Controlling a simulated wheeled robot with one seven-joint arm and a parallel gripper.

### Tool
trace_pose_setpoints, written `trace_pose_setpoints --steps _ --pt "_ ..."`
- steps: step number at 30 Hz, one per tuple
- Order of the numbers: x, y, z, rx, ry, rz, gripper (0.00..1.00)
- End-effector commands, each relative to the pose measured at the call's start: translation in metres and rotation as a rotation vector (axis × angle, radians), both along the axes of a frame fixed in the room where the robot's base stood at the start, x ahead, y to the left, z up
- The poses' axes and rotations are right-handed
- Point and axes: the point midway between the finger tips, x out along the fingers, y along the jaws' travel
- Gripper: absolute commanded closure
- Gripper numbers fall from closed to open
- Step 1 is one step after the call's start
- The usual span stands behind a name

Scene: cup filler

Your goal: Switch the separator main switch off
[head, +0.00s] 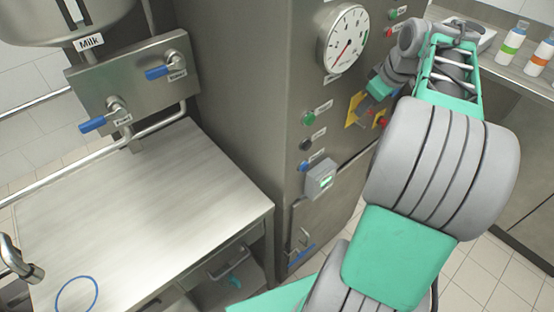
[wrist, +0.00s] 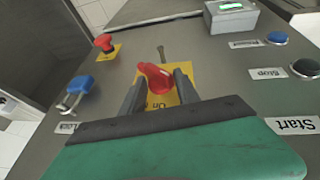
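The main switch is a red rotary knob (wrist: 154,78) on a yellow plate (wrist: 187,93) on the grey panel in the wrist view. Lettering that reads "On" shows on the plate, partly hidden by my gripper. My gripper (wrist: 160,80) has its two dark fingers apart, one on each side of the knob; a firm grip is not visible. In the head view the yellow plate (head: 353,110) shows beside my gripper (head: 376,92), which hides the knob.
A red button (wrist: 105,42) and a blue padlock (wrist: 79,87) sit left of the switch in the wrist view. Start, Stop and blue buttons (wrist: 277,38) lie right, near a grey display box (wrist: 230,15). A steel table (head: 150,200) stands left in the head view.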

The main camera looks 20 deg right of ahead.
Motion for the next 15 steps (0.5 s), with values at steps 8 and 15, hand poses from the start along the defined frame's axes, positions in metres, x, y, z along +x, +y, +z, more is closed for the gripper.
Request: trace_pose_setpoints --steps 8,15 --pt "0.001 -0.004 0.012 0.133 0.047 -0.002 0.66" --pt "-0.012 -0.011 0.037 0.164 0.056 -0.004 0.66"
